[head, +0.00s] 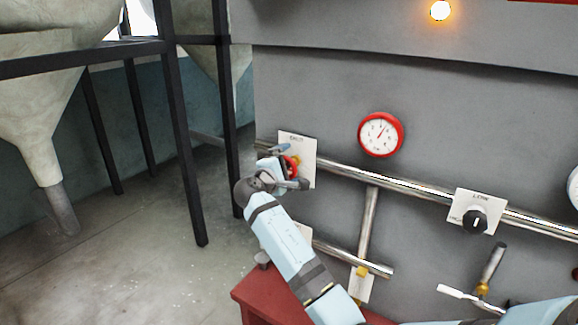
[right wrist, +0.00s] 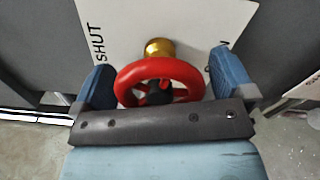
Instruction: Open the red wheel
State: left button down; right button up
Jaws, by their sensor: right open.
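The red wheel (right wrist: 133,76) sits on a brass stem (right wrist: 159,48) in front of a white plate (right wrist: 115,20) marked SHUT, with the other label partly hidden. In the head view, the wheel (head: 291,163) is small and mostly covered by my right gripper (head: 288,166). My right gripper is open. In the right wrist view, its blue fingers stand on either side of the wheel, with the rim between them. I cannot tell whether either finger touches the rim. My left gripper is not in view.
A red-rimmed gauge (head: 380,135) is on the grey wall above a metal pipe (head: 400,183). A black knob (head: 475,220) on a white plate and a white-handled lever (head: 458,293) are to the right. A red block (head: 262,300) is below. Dark posts (head: 183,140) stand at left.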

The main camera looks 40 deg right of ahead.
jog(key=b+v, duration=0.3)
jog(key=v, duration=1)
jog(key=shift+a+b, duration=0.2)
jog(key=shift+b, duration=0.15)
jog(key=shift+s, duration=0.1)
jog(key=s+a+f+n+t+y, duration=0.1)
jog(key=s+f+t+y, duration=0.15)
jog(key=f, duration=0.65)
jog(key=s+a+f+n+t+y, duration=0.1)
jog(key=s+a+f+y, duration=0.2)
jog(key=f, duration=0.7)
jog(key=s+f+t+y, duration=0.1)
jog(key=s+f+y, duration=0.3)
jog(key=f, duration=0.5)
jog(key=s+a+f+m+y, duration=0.3)
jog(key=s+a+f+y, duration=0.1)
jog(key=s, duration=0.8)
jog(key=s+a+f+m+y, duration=0.4)
jog(key=s+f+y, duration=0.2)
jog(key=s, duration=0.6)
notch_tip(320, 180, down, 2)
jog(key=shift+f, duration=0.1)
